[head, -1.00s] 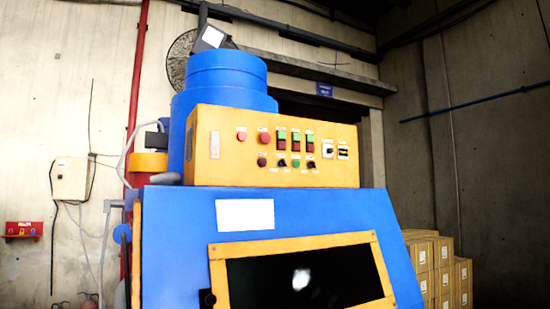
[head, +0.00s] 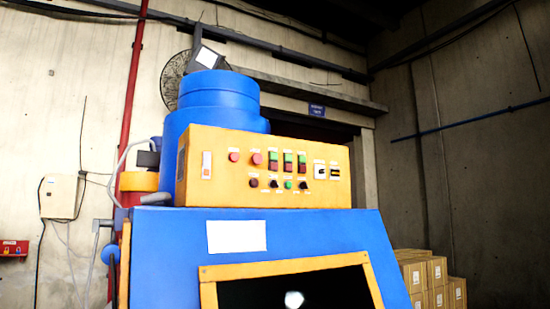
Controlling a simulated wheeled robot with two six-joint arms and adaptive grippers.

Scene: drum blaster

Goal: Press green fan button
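A yellow control panel (head: 225,185) sits on top of a blue machine (head: 165,240) in the head view. On its face are two red round buttons (head: 257,158) on the left and three switch blocks (head: 288,162) with green upper halves and dark red lower halves. Below them are a dark red round button (head: 254,183), black knobs (head: 305,185) and a small round green button (head: 288,184). The labels are too small to read, so I cannot tell which green button is the fan's. Neither of my grippers is in view.
The machine's sloped blue front has a yellow-framed dark window (head: 255,270) and a white label (head: 237,236). Stacked cardboard boxes (head: 437,275) stand at the right.

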